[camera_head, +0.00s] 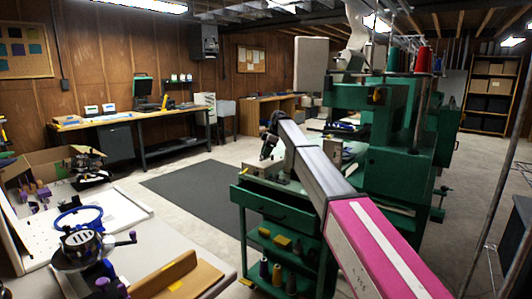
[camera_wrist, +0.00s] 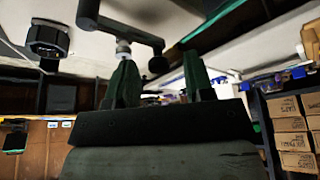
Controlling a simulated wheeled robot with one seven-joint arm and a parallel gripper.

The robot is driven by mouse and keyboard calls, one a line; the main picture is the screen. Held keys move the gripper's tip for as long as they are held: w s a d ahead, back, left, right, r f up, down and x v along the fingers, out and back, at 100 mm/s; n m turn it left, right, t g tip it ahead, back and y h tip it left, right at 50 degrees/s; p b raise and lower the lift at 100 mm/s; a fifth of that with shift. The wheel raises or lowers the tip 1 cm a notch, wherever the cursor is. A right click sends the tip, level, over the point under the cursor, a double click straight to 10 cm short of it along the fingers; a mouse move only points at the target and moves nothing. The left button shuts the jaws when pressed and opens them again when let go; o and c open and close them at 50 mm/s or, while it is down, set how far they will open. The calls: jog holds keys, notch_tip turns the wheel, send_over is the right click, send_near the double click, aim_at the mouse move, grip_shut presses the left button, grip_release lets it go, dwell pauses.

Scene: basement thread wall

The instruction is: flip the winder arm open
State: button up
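My gripper (camera_head: 267,152) hangs at the end of my arm over the green cart (camera_head: 262,212), beside the large green machine (camera_head: 395,150). In the wrist view my gripper (camera_wrist: 163,78) shows two dark green fingers standing apart, with nothing clearly held between them. A dark bar with a rounded end (camera_wrist: 125,32) crosses above the fingers. A pale stub (camera_wrist: 123,52) below it lies close to the left fingertip; I cannot tell whether they touch. This bar may be the winder arm, but I cannot be sure. The winder arm is not clearly visible in the head view.
Spools (camera_head: 277,272) stand on the cart's lower shelf. A table (camera_head: 190,250) at lower left holds a device with a blue ring (camera_head: 78,218). A dark mat (camera_head: 205,190) lies on open floor left of the cart. Cardboard boxes (camera_wrist: 291,141) stand at right in the wrist view.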

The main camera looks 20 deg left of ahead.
jog(key=shift+r, duration=0.1)
jog(key=v, duration=1)
jog(key=shift+r, duration=0.3)
jog(key=shift+d, duration=0.1)
